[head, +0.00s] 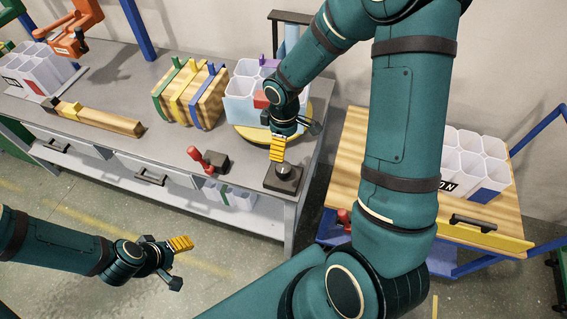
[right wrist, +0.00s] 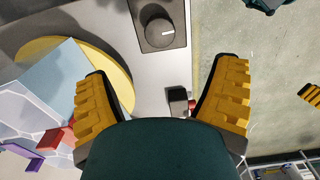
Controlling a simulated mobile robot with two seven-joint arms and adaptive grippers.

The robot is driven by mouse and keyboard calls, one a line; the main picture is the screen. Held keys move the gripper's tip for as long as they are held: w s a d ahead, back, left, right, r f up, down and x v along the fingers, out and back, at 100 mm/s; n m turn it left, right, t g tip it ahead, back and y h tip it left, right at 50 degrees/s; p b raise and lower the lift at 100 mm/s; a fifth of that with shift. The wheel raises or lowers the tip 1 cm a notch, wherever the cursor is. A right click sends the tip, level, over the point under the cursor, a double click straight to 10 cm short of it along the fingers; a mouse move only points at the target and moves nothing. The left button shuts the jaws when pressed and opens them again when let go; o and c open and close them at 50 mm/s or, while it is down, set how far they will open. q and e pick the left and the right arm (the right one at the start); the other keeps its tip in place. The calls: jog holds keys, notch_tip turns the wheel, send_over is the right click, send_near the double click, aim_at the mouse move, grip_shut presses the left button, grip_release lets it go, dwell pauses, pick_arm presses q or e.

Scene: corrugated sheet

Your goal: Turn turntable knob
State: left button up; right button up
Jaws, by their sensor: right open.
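The turntable knob (head: 283,171) is a dark round dial with a white mark on a square dark base at the bench's front right corner. In the right wrist view the knob (right wrist: 160,33) lies beyond the fingertips, roughly centred between them. The round yellow turntable (head: 240,133) is behind it, bearing a light-blue and white compartment box (head: 240,88). My right gripper (head: 280,150) is open and empty above the knob, apart from it; its yellow-padded fingers show wide apart in the wrist view (right wrist: 166,75). My left gripper (head: 182,262) is open and empty in front of the bench.
A red-handled device (head: 209,161) stands left of the knob. Strapped wooden boards (head: 190,95) and a long wooden block (head: 100,118) lie on the bench (head: 150,75). A wooden-topped cart (head: 350,150) with white bins stands at right, across a narrow gap.

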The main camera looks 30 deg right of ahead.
aim_at(284, 167)
jog(key=shift+n, duration=0.4)
notch_tip(284, 167, down, 14)
jog(key=shift+r+b, duration=0.15)
jog(key=shift+b, duration=0.9)
jog(key=c, duration=1.2)
